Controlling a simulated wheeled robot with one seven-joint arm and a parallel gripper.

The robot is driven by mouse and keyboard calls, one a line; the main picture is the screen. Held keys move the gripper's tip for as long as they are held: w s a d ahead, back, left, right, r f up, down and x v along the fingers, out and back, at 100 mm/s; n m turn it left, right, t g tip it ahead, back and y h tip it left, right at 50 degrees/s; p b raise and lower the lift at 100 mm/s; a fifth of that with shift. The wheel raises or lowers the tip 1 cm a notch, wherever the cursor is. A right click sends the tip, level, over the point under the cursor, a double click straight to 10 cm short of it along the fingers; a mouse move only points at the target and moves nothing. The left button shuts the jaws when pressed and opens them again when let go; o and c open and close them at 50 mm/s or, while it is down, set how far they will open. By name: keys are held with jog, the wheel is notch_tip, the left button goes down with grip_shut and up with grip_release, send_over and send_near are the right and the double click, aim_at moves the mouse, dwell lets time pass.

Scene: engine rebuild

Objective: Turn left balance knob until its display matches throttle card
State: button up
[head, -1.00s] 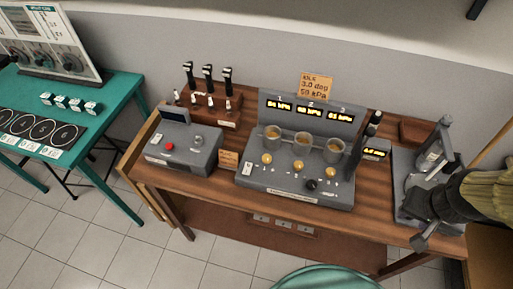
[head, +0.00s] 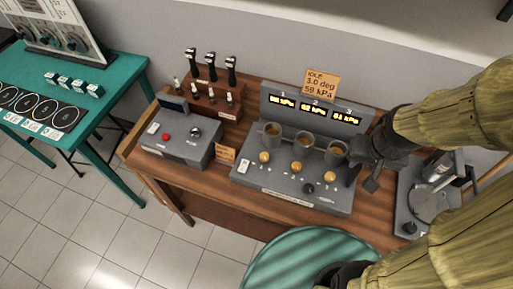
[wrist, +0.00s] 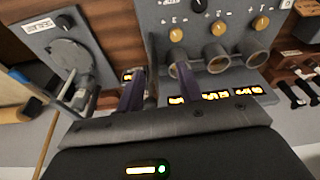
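The grey balance unit stands on the wooden bench with three brass knobs in a row below three cups. The left balance knob (head: 264,156) also shows at the upper right of the wrist view (wrist: 261,22), which is upside down. Its lit display (head: 283,99) is too blurred to read surely. The middle display seems to say 62 kPa and the right one 61 kPa. The throttle card (head: 321,83) above reads IDLE, 3.0 deg, 59 kPa. My gripper (wrist: 160,88) is open and empty, near the unit's right end, away from the left knob.
A grey box with a red button (head: 166,137) stands left of the unit. Behind it is a wooden rack with black-handled levers (head: 211,68). A grey device (head: 432,195) stands at the bench's right. A green round stool seat (head: 305,265) is in front.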

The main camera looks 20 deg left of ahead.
jog(key=shift+w, duration=0.1)
jog(key=shift+o, duration=1.7)
jog(key=n+g, duration=0.3)
jog(key=n, duration=0.4)
send_over(265, 155)
jog(key=shift+f+b, duration=0.4)
jog(key=shift+f, duration=0.3)
jog(key=shift+a+f, duration=0.1)
notch_tip(265, 155, down, 17)
jog(key=p, duration=0.2)
jog(key=shift+f+p, duration=0.1)
jog(key=shift+p, duration=0.25)
